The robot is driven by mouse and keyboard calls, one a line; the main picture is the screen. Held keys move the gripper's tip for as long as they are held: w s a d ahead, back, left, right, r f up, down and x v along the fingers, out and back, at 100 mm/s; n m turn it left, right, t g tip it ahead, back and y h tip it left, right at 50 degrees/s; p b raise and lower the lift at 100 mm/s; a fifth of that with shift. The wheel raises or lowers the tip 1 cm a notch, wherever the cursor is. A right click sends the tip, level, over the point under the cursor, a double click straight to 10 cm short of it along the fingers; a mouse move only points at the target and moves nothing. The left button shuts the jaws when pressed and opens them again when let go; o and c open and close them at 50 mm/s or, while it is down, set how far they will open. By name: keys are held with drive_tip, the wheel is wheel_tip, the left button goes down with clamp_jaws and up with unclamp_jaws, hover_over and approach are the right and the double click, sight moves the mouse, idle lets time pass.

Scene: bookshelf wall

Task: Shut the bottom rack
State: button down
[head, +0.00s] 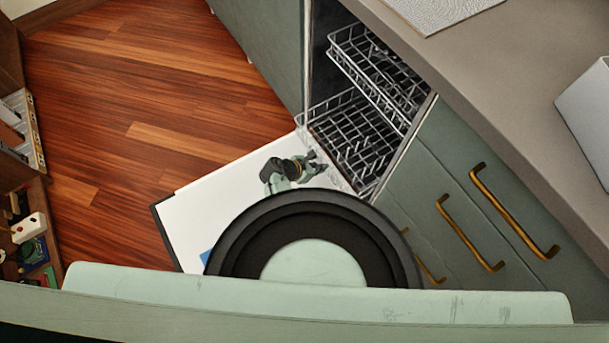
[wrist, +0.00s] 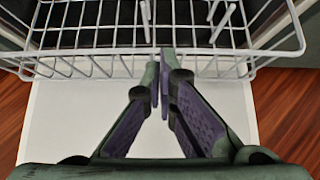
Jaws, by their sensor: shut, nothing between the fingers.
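The dishwasher's bottom rack (head: 352,135) is a wire basket low in the opening under the counter. Part of its front reaches out over the lowered white door (head: 220,195). In the wrist view the bottom rack's front wires (wrist: 105,62) cross the top of the picture. My gripper (head: 312,163) is over the open door, at the front of the bottom rack. In the wrist view my gripper (wrist: 161,72) is shut with nothing between the fingers, its tips close to the rack's front wires. I cannot tell whether they touch.
An upper rack (head: 375,75) sits above the bottom rack, partly out. Green drawers with brass handles (head: 470,232) stand to the right, under a grey counter (head: 500,75). Wooden floor (head: 130,100) is clear to the left. A shelf with small items (head: 30,225) stands at the far left.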

drive_tip(key=w+d, duration=0.2)
drive_tip(key=d, duration=0.1)
drive_tip(key=w+d+b, duration=0.1)
drive_tip(key=w+d, duration=0.4)
drive_tip(key=d, duration=0.2)
drive_tip(key=shift+w+d, duration=0.1)
drive_tip(key=shift+w, duration=0.05)
drive_tip(key=shift+w+d, duration=0.25)
drive_tip(key=shift+s+a, duration=0.2)
drive_tip(key=shift+a, duration=0.05)
drive_tip(key=s+a+f+p+v, duration=0.1)
drive_tip(key=p+v, duration=0.1)
drive_tip(key=v, duration=1)
drive_tip(key=shift+a+f, duration=0.2)
drive_tip(key=shift+a, duration=0.15)
